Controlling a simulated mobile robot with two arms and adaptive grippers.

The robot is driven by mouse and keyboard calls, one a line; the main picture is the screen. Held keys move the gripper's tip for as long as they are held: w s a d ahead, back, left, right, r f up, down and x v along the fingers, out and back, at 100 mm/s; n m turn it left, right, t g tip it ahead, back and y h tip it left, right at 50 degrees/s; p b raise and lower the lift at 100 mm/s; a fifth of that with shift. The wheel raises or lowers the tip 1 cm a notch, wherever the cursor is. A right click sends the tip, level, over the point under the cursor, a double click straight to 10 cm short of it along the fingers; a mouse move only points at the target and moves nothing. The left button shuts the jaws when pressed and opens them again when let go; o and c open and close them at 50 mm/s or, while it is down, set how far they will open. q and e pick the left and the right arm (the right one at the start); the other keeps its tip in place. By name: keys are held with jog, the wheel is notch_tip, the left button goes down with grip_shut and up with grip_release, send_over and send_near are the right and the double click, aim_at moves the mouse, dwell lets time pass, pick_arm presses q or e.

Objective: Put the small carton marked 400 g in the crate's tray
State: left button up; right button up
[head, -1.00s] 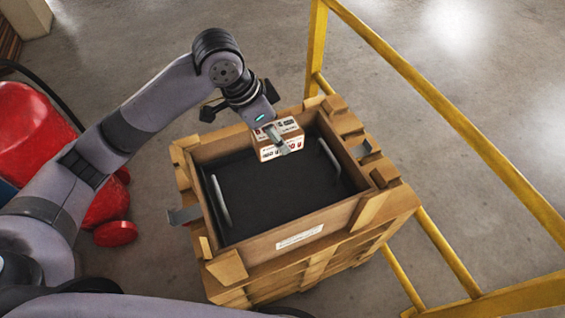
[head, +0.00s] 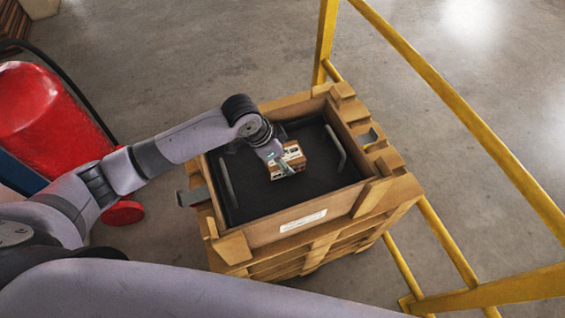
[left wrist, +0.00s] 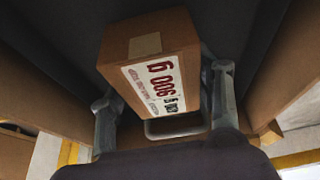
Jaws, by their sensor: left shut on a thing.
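A small brown carton (head: 293,158) with a white label is in my left gripper (head: 283,168), inside the crate. In the left wrist view the carton (left wrist: 143,47) sits between the two fingers of the left gripper (left wrist: 165,105). The black tray (head: 262,200) with two grey handles lies in the wooden crate (head: 290,228). The carton is over the tray's middle; I cannot tell whether it touches the floor. My right gripper is out of view.
A yellow rail (head: 460,110) runs along the crate's right side. A red cylinder (head: 50,115) with a black hose stands at the left. Metal latches (head: 192,196) stick out from the crate's sides. The tray around the carton looks clear.

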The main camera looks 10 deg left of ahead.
pick_arm(q)
notch_tip(320, 180, down, 3)
jog(key=shift+r, duration=0.2)
jog(key=shift+f, duration=0.4)
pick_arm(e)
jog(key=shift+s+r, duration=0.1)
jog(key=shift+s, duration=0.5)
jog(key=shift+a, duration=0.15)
pick_arm(q)
jog(key=o, duration=1.5)
jog(key=shift+s+f, duration=0.1)
jog(key=shift+f, duration=0.05)
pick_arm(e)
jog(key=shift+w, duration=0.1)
pick_arm(q)
jog(key=v, duration=1.2)
jog(key=shift+b, duration=0.3)
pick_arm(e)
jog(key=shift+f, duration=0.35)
